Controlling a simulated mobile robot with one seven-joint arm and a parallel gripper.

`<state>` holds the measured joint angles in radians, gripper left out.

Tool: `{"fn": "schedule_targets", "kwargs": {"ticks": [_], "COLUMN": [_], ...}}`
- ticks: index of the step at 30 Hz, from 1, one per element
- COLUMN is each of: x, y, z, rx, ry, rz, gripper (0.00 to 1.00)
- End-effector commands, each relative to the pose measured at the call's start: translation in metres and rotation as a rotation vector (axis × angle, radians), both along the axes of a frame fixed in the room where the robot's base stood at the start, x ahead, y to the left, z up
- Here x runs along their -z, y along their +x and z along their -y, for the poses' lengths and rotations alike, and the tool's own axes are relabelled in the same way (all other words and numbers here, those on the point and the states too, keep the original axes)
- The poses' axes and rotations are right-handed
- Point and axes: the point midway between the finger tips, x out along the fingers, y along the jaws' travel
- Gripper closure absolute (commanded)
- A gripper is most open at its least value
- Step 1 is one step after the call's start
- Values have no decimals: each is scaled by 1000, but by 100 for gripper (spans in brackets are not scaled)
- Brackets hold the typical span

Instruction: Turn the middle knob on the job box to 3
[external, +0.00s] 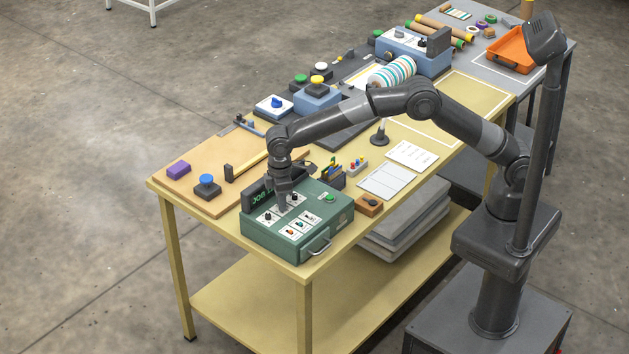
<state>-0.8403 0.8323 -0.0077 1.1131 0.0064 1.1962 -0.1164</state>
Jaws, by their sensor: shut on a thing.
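The job box (262,243) is a green case at the near end of the yellow bench, with a raised dark sign reading "JOB" along its back edge. White knob plates with black knobs run along its top. The left knob (267,217) and the right knob (296,198) show beside my gripper. My gripper (283,207) points down from above and is shut at the middle knob, between those two. Its fingers hide most of the middle knob, and the number it points to cannot be read.
White sheets (388,181) lie to the right.

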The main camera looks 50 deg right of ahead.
Motion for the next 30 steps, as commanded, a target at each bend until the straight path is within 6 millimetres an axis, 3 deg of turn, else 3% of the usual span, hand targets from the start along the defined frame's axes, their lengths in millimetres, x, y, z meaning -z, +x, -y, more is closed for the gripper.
{"fn": "schedule_targets", "kwargs": {"ticks": [11,30], "x": [0,0], "y": [0,0], "z": [0,0], "rx": [182,744], "ry": [-1,1], "rz": [1,1], "gripper": [100,100]}}
